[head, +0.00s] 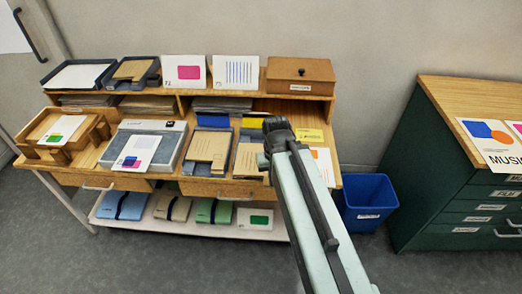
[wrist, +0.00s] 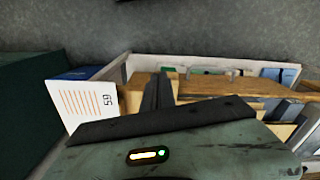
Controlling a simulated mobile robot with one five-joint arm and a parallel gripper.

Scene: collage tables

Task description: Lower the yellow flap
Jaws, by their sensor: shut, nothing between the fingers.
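The yellow flap (head: 257,113) shows as a small yellow strip at the back of the table, under the upper shelf, in the head view.
A blue flap (head: 213,119) stands left of the yellow one, with brown envelopes in front. A yellow card (head: 310,135) and a striped card (wrist: 88,105) are near my gripper. A wooden box (head: 301,77) tops the shelf. A blue bin (head: 369,198) stands right.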

